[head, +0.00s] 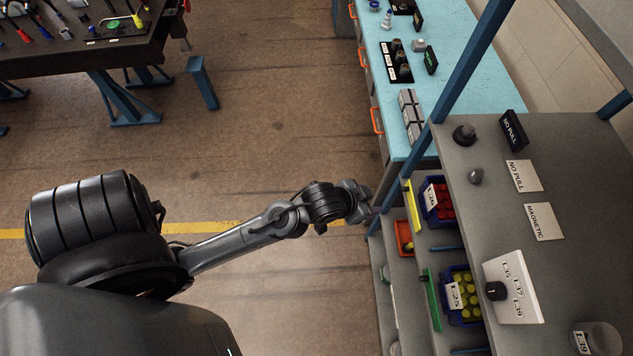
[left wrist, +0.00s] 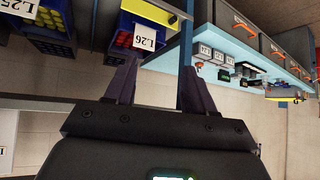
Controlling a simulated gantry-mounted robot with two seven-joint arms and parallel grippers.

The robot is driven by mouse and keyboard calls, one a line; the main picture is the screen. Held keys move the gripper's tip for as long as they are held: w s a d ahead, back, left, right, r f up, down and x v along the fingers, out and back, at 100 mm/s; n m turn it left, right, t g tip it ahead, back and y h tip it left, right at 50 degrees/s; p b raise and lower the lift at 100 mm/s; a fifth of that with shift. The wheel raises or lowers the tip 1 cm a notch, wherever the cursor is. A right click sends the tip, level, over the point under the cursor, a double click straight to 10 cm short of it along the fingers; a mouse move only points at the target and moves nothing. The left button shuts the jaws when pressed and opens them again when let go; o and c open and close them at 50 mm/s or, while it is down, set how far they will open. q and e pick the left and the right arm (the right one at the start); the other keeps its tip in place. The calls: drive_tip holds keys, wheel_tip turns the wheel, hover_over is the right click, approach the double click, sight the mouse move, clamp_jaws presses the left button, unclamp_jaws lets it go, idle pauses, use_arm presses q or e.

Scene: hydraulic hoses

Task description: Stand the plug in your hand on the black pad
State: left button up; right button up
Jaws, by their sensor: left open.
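My left gripper (head: 360,203) is beside the left edge of the shelving in the head view. Its fingers show in the left wrist view (left wrist: 155,85), spread apart with no plug visible between them. A black pad (head: 407,76) with white labels lies on the turquoise bench, and several dark round plugs (head: 402,57) stand on it. Another dark pad (head: 402,6) is farther back, cut by the top edge. Which pad is meant, I cannot tell. My right gripper is not in view.
The grey shelf top (head: 568,250) carries a black knob (head: 464,135), signs and a white label plate (head: 512,285). Below are blue bins labelled L26 (head: 431,190) and L25 (head: 455,296). A blue post (head: 470,62) rises beside the bench. The floor (head: 270,120) is clear.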

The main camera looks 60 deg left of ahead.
use_arm(q)
drive_tip(key=s+f+g, duration=0.2)
drive_tip(key=s+g, duration=0.3)
drive_tip(key=s, duration=1)
drive_tip(key=shift+s+f+m, duration=0.25)
drive_tip(key=shift+s+m, duration=0.05)
drive_tip(key=shift+s, duration=0.05)
wheel_tip(320, 180, up, 8)
drive_tip(key=p, duration=0.7)
drive_tip(key=shift+p, duration=0.35)
drive_tip(key=shift+f, duration=0.15)
